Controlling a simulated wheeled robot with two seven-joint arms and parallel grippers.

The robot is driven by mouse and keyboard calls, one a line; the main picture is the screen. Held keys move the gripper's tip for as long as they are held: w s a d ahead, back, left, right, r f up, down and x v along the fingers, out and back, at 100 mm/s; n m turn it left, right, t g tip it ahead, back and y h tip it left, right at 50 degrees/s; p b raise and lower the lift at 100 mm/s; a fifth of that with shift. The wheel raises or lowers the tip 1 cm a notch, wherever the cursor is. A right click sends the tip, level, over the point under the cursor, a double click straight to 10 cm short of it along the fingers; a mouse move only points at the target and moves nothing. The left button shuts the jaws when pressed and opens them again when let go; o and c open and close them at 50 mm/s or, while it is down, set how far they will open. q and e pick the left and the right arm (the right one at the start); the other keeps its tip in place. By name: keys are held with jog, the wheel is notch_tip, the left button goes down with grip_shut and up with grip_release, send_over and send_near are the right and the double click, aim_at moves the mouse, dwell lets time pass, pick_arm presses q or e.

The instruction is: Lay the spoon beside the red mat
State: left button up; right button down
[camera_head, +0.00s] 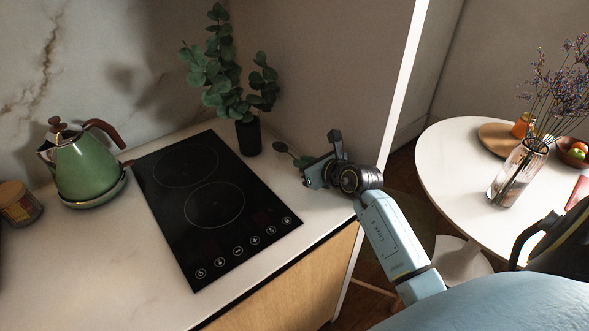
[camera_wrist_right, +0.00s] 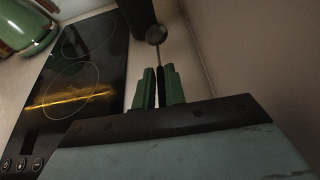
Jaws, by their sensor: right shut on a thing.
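The spoon is dark, with its rounded bowl (camera_head: 280,147) to the upper left of my right gripper (camera_head: 306,170), over the far right end of the counter. In the right wrist view the spoon (camera_wrist_right: 157,35) points away from the fingers, bowl outward. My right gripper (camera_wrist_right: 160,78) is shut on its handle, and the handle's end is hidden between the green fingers. A red flat thing (camera_head: 578,191), apparently the red mat, shows on the round white table at the right edge, mostly cut off. My left gripper is not in view.
On the counter (camera_head: 100,245) stand a black cooktop (camera_head: 215,205), a green kettle (camera_head: 85,168), a jar (camera_head: 18,204) and a dark vase (camera_head: 248,135) close behind the spoon. The round table (camera_head: 450,160) carries a glass vase (camera_head: 515,172), a wooden board (camera_head: 497,139) and a fruit bowl (camera_head: 572,152).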

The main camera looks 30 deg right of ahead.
jog(key=shift+f+b, duration=0.5)
jog(key=shift+f, duration=2.25)
jog(key=shift+f, duration=0.2)
jog(key=c, duration=1.5)
grip_release()
jog(key=shift+o, duration=0.2)
jog(key=shift+r, duration=0.1)
